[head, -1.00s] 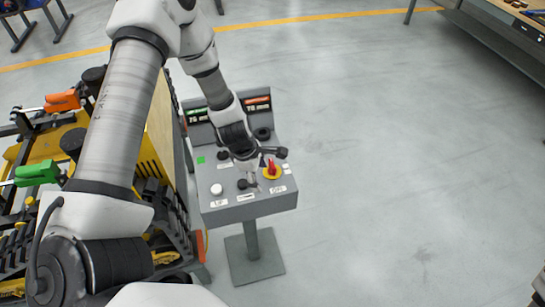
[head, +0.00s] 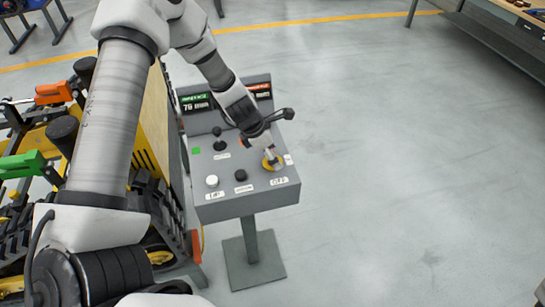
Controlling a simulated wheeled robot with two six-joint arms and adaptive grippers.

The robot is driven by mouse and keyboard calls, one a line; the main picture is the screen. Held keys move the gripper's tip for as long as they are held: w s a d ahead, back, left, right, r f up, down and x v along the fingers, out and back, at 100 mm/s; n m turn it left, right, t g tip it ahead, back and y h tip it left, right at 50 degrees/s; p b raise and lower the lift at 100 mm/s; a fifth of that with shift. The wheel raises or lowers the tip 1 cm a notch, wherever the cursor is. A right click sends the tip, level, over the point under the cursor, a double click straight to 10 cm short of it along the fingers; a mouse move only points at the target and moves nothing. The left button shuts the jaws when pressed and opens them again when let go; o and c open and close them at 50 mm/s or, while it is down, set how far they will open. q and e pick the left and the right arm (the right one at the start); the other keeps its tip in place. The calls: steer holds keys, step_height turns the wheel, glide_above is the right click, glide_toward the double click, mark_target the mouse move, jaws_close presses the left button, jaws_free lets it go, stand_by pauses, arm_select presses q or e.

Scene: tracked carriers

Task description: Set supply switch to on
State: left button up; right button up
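A grey control box (head: 248,205) stands on a post. The switch's setting cannot be read. My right gripper is not in view.
The box also has a white button (head: 212,181), a black knob (head: 241,175), a black joystick (head: 218,138) and a green light (head: 196,150). Two displays (head: 197,103) stand at its back. A yellow and black carrier (head: 150,200) with coloured handles is close on the left. The floor on the right is clear.

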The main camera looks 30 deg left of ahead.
arm_select(q)
steer(key=shift+c, duration=0.4)
steer(key=c, duration=1.1)
